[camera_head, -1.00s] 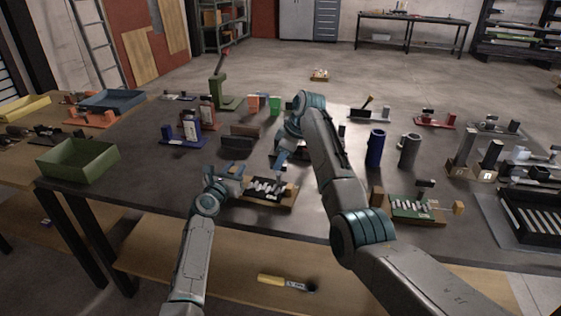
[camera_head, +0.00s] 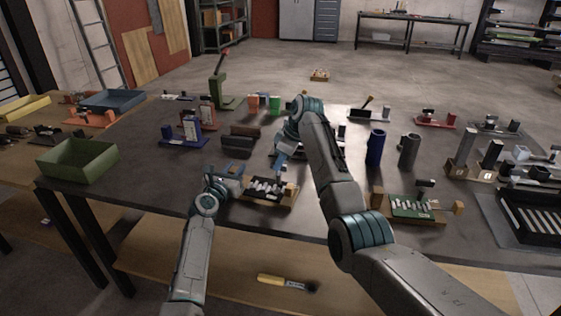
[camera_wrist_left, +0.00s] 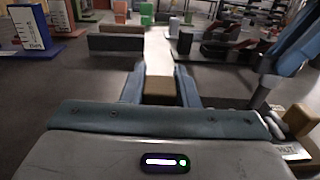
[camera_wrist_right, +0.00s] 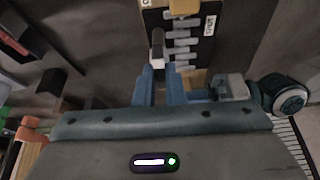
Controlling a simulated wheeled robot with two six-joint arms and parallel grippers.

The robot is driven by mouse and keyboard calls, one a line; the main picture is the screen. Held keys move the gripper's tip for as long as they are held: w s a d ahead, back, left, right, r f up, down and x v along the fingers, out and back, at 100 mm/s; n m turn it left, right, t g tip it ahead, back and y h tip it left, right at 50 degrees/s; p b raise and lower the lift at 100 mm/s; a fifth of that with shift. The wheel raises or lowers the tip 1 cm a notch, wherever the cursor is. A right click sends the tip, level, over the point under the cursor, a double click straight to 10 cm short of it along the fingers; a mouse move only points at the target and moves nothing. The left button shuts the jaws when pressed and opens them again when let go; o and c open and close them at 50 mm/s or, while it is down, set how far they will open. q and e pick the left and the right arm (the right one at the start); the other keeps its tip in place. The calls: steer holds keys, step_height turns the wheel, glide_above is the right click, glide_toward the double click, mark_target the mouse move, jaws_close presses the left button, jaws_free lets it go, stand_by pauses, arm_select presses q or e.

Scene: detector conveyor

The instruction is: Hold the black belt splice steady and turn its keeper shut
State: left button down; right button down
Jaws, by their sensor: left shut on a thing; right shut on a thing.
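The black belt splice (camera_head: 268,187) sits on a wooden base at the table's front, with pale toothed strips across it. In the right wrist view its strips (camera_wrist_right: 183,42) and a "SHUT" label (camera_wrist_right: 210,25) show. My left gripper (camera_head: 232,171) is at the splice's left end. In the left wrist view its fingers are shut on a brown wooden block (camera_wrist_left: 160,88). My right gripper (camera_head: 281,162) comes down over the splice. In the right wrist view its fingers are shut at the end of a dark upright keeper lever (camera_wrist_right: 157,48); the gripped part is mostly hidden.
A similar green splice (camera_head: 410,208) stands to the right. Behind are dark blocks (camera_head: 237,142), a blue cylinder (camera_head: 375,148) and a grey cylinder (camera_head: 409,151). A green bin (camera_head: 78,161) is at the left and a slotted black tray (camera_head: 535,218) at the right.

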steer(key=m+t+h, duration=0.1)
steer(key=m, duration=0.3)
steer(key=shift+s, duration=0.1)
steer(key=shift+a+m+t+h, duration=0.1)
steer(key=shift+m+t+h, duration=0.25)
steer(key=shift+m, duration=0.75)
steer(key=shift+a+m+t+h, duration=0.1)
steer(key=shift+m+t+h, duration=0.2)
steer(key=shift+m, duration=0.8)
steer(key=c, duration=1.5)
jaws_free()
steer(key=shift+s+r, duration=0.1)
steer(key=v, duration=1.2)
steer(key=shift+d, duration=0.1)
